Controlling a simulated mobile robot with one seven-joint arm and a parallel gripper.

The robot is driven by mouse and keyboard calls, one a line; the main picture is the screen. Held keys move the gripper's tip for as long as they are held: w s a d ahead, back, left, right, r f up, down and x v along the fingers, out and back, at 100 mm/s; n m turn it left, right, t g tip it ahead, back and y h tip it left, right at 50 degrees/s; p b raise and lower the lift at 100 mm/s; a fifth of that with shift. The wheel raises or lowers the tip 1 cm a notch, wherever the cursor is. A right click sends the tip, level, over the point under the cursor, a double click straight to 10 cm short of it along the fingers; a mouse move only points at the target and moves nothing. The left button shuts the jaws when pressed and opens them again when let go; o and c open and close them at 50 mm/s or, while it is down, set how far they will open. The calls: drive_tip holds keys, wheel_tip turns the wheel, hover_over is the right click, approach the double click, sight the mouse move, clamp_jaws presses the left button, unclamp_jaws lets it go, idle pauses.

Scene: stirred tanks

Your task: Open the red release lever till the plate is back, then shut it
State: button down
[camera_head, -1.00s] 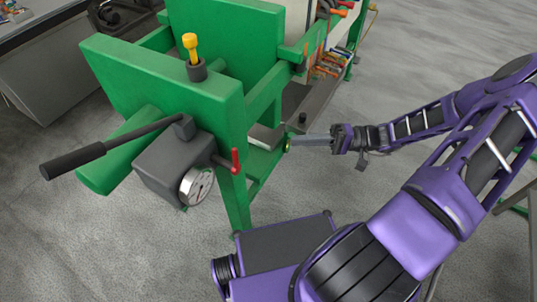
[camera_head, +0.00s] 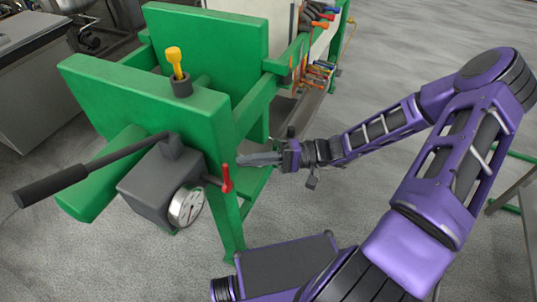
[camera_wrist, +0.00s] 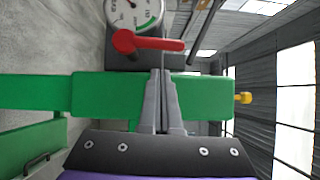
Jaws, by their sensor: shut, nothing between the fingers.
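The red release lever (camera_head: 226,179) stands upright in the head view, on the right side of a dark grey pump block (camera_head: 150,187). In the wrist view the lever (camera_wrist: 150,43) lies across the picture, just beyond the fingertips. My gripper (camera_head: 241,159) is shut and empty, beside the green frame, a little behind and to the right of the lever. In the wrist view its fingertips (camera_wrist: 160,73) are together in front of the green end beam, and no contact with the lever shows. A green plate (camera_head: 220,45) stands behind the green end plate (camera_head: 140,88); which plate moves I cannot tell.
A round gauge (camera_head: 187,207) sits on the block, and a long black handle (camera_head: 55,186) reaches left. Coloured handles (camera_head: 318,72) line the far rail. Open floor lies right of the frame.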

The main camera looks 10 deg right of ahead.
sight(227, 175)
drive_tip(key=shift+s+a, duration=0.85)
drive_tip(key=shift+s+a+r+p, duration=0.2)
drive_tip(key=shift+s+a+p, duration=0.15)
drive_tip(key=shift+s+a, duration=0.1)
